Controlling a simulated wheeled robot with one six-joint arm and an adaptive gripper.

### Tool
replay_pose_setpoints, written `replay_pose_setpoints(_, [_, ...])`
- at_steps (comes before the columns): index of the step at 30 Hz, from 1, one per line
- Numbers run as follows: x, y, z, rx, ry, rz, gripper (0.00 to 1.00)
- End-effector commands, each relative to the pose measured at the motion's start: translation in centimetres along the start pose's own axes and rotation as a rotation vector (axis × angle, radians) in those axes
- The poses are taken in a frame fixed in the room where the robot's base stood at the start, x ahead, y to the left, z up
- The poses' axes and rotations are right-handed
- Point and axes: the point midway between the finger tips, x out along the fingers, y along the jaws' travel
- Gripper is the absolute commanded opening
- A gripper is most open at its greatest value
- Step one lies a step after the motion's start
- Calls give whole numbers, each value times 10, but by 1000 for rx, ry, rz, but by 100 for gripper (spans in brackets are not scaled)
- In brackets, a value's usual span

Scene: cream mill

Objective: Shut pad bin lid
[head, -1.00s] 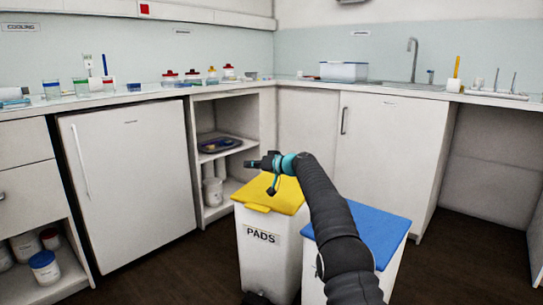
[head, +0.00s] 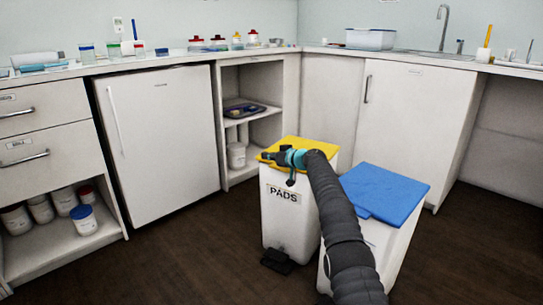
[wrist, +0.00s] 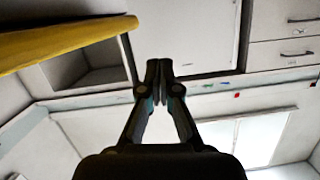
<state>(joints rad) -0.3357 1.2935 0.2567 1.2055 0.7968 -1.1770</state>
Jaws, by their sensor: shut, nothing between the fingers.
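The pad bin (head: 279,221) is a white bin labelled PADS, with a dark pedal at its foot. Its yellow lid (head: 320,146) looks flat across the bin's top in the head view; whether it is fully seated is hard to tell. My gripper (head: 264,157) is shut and empty, at the lid's front left in the head view, and covers part of it. Contact cannot be told. In the wrist view, which is upside down, the shut fingertips (wrist: 160,75) are in the middle and the yellow lid (wrist: 65,45) shows at upper left, apart from them.
A white bin with a blue lid (head: 385,190) stands close on the right. My arm passes in front of both bins. A white fridge (head: 160,140), an open shelf unit (head: 270,160) and a cupboard (head: 415,130) stand behind. Dark floor (head: 180,255) is clear at left.

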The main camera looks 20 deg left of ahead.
Motion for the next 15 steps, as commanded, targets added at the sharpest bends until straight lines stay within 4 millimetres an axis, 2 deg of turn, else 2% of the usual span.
replay_pose_setpoints(1, [3,1,10,-7,0,2,0])
replay_pose_setpoints(3, [5,2,15,-12,0,3,0])
replay_pose_setpoints(15, [12,5,36,-14,0,5,0])
